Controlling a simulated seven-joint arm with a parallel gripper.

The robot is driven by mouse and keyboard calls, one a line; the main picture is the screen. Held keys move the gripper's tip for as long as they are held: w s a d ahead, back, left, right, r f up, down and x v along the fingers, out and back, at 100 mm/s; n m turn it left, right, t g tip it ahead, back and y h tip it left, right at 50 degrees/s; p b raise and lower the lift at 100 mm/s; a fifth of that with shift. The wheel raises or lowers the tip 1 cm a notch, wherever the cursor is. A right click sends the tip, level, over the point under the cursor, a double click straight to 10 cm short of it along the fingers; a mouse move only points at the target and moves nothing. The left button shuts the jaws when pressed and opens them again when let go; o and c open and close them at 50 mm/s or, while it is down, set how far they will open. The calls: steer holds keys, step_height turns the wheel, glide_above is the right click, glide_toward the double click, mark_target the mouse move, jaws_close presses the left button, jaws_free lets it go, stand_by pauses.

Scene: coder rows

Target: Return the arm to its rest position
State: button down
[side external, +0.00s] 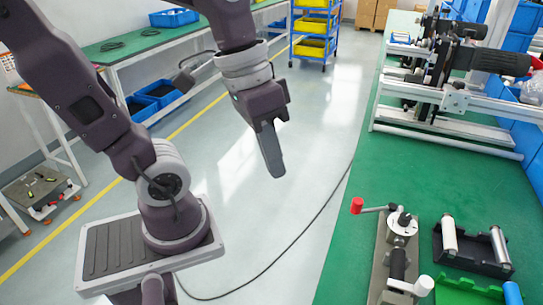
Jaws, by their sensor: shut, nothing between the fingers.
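My gripper (272,160) is at the upper middle of the side external view. Its fingers are together and point down, with nothing held between them. It hangs over the open floor, to the left of the green work surface (340,262) and apart from everything on it. My arm rises from its base at the lower left and bends over to the gripper; its upper part is cut off by the top edge.
On the green surface stand a clamp device with a red-knobbed lever (357,205), a black holder (472,250) with metal cylinders and a green tray (465,291). A metal-framed machine (445,125) is behind. A black cable (290,240) crosses the floor.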

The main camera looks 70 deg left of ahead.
steer(key=shift+s+a, duration=0.1)
steer(key=shift+s, duration=0.05)
steer(key=s+a+t+y, duration=0.1)
steer(key=s+a+r+t, duration=0.1)
steer(key=t, duration=0.1)
steer(key=shift+r+y, duration=0.25)
steer(key=shift+y, duration=0.15)
stand_by(0.8)
